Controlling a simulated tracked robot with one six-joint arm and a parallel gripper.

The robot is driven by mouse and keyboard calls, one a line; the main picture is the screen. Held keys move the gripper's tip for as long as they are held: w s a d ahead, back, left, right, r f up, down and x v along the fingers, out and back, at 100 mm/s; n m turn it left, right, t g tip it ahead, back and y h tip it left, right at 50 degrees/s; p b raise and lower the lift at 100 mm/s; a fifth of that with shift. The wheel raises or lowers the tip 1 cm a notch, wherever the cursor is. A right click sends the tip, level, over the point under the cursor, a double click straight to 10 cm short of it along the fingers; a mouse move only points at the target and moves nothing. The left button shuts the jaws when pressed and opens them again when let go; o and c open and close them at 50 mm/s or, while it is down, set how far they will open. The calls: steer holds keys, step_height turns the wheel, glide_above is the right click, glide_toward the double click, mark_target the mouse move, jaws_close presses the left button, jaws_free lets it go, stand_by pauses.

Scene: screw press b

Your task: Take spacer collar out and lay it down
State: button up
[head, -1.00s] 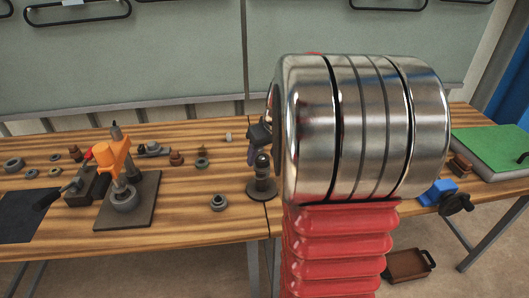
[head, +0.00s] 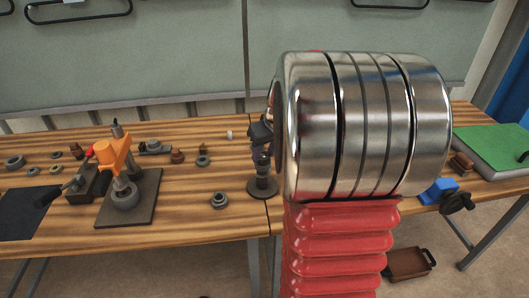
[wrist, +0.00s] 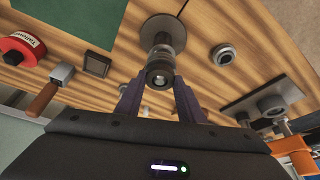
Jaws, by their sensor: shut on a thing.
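A dark post (wrist: 163,48) stands upright on a round base (wrist: 168,27) in the wrist view. A dark ring-shaped piece, which I take for the spacer collar (wrist: 160,72), is at the top of this post, with a pale centre showing. My gripper (wrist: 159,83) is shut on this piece, one purple finger on each side. Whether it is clear of the post cannot be told. In the head view my gripper (head: 263,146) is at the top of the stand (head: 262,186), partly hidden behind my arm.
An orange screw press (head: 114,152) on a dark plate stands to the left, with several small rings and parts around it. A loose ring (head: 219,200) lies left of the stand, with bare wood around it. A green mat (head: 490,147) and blue vise (head: 438,190) are at the right.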

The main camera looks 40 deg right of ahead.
steer(key=c, duration=0.3)
steer(key=shift+r, duration=1.55)
stand_by(0.3)
steer(key=shift+r, duration=0.9)
steer(key=shift+w+a+f, duration=0.1)
steer(key=w+a+f, duration=0.3)
steer(key=a+f, duration=0.2)
steer(key=a, duration=0.5)
steer(key=w+a+f+n, duration=0.1)
steer(key=w+a+f, duration=0.3)
steer(key=a, duration=0.7)
steer(key=w+a+f+n+y, duration=0.1)
steer(key=w+a+f, duration=0.3)
steer(key=a, duration=0.6)
step_height(320, 180, down, 2)
steer(key=shift+w+a, duration=0.15)
